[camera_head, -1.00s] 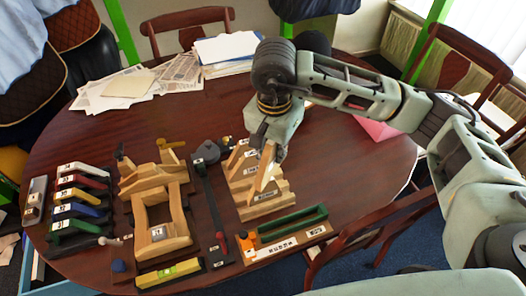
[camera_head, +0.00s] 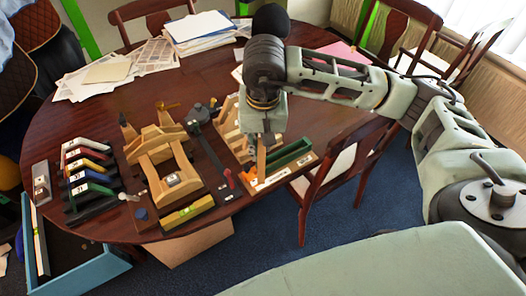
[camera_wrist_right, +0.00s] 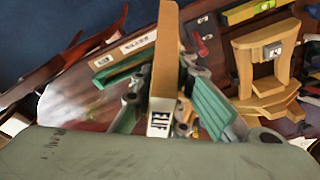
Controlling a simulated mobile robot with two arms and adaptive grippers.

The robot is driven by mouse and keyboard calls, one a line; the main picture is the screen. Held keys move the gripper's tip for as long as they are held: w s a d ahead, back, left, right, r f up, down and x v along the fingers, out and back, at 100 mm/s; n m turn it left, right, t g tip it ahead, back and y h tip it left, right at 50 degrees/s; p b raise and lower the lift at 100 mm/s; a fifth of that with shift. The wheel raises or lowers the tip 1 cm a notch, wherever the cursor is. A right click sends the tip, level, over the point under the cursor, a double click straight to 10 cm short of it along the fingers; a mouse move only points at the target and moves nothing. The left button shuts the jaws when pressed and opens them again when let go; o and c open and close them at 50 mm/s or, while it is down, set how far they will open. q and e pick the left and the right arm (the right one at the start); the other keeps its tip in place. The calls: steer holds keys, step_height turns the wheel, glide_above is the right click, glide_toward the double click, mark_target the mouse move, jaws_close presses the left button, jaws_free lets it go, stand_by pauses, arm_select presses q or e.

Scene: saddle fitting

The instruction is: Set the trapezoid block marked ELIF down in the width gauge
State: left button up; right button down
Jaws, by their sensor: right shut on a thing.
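My right gripper (camera_head: 263,138) is shut on the wooden trapezoid block (camera_head: 261,160), which points down. In the right wrist view the block (camera_wrist_right: 165,65) stands between the fingers, and its white label reads ELIF. The width gauge seems to be the board with a green channel (camera_head: 289,153) at the table's front right edge; its white label strip (camera_wrist_right: 138,43) shows in the right wrist view. The block is over the left end of this board. I cannot tell whether it touches. My left gripper is not in view.
A stepped wooden rack (camera_head: 229,120) stands just behind and left of the gripper. A wooden frame (camera_head: 157,148), coloured sloped pieces (camera_head: 85,175) and a yellow level (camera_head: 188,212) lie further left. A chair (camera_head: 340,165) stands close to the front right edge.

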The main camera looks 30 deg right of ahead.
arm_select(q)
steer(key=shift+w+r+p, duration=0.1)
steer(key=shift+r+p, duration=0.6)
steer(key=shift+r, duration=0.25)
arm_select(e)
steer(key=w+d+f+m+g+h, duration=0.1)
steer(key=w+d+f+m, duration=0.5)
steer(key=d+f+m, duration=0.5)
steer(key=shift+w+d+m, duration=0.15)
steer(key=shift+w+m, duration=0.2)
steer(key=shift+m, duration=0.05)
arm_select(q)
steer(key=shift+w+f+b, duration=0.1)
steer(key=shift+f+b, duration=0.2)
arm_select(e)
steer(key=shift+f, duration=0.1)
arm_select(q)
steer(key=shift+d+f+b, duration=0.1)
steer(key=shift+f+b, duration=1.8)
arm_select(e)
steer(key=shift+f, duration=2.05)
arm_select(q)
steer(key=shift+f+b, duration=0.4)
arm_select(e)
steer(key=shift+f, duration=0.2)
steer(key=c, duration=1.7)
jaws_free()
